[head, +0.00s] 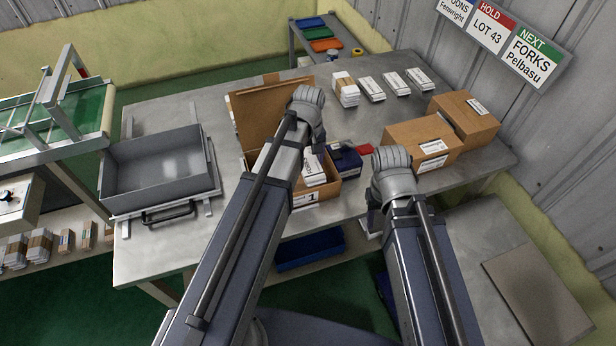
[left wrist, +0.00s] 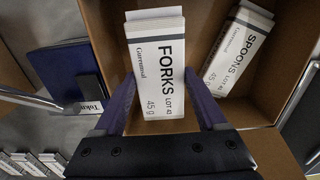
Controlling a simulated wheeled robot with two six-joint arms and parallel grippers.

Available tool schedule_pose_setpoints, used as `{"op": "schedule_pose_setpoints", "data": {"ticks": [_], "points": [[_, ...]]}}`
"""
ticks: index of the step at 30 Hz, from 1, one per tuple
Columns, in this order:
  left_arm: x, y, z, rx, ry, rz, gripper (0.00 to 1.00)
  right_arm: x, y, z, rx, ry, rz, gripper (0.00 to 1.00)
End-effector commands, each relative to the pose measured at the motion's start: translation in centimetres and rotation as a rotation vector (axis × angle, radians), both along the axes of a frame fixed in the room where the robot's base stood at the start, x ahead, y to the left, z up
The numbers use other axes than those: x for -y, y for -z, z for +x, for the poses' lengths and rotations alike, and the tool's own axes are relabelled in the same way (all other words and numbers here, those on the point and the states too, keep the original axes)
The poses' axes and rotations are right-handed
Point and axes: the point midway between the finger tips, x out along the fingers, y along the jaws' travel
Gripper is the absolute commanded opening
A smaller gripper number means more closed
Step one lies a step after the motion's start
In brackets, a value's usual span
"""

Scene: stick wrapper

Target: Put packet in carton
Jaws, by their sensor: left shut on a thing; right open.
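My left gripper (left wrist: 162,108) is shut on a white packet marked FORKS (left wrist: 158,65), its fingers on either side. The packet is over or inside the open cardboard carton (left wrist: 265,100); its depth is hard to tell. A packet marked SPOONS (left wrist: 238,52) lies tilted in the carton. In the head view, the carton (head: 258,108) stands with its flap up, and my left arm covers much of it. A white packet (head: 315,170) shows there partly; I cannot tell which. My right gripper (head: 371,222) is open at the table's front edge, its fingers mostly hidden.
A dark blue box (head: 346,160) and a red item (head: 364,149) are beside the carton. Several white packets (head: 370,88) lie at the back. Closed cartons (head: 465,118) stand right. A grey tray (head: 160,168) sits left. A blue bin (head: 310,248) is below.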

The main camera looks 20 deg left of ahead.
Motion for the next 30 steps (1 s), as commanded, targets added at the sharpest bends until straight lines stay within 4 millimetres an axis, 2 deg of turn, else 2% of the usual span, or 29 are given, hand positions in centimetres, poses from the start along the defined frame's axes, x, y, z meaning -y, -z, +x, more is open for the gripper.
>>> {"op": "schedule_pose_setpoints", "data": {"ticks": [1, 8, 18, 30], "points": [[0.0, 1.0, 0.0, 0.0, 0.0, 0.0, 0.19, 0.0, 1.0, 0.0, 0.0, 0.0, 0.0, 0.5], [0.0, 1.1, 0.0, 0.0, 0.001, 0.0, 0.19, 0.0, 1.1, 0.0, 0.0, 0.0, 0.0, 0.5], [0.0, 4.7, 0.0, 0.0, 0.001, 0.0, 0.19, 0.0, 4.7, 0.0, 0.0, 0.0, 0.0, 0.5], [0.0, 4.9, 0.0, 0.0, 0.001, 0.0, 0.19, 0.0, 4.9, 0.0, 0.0, 0.0, 0.0, 0.5]]}}
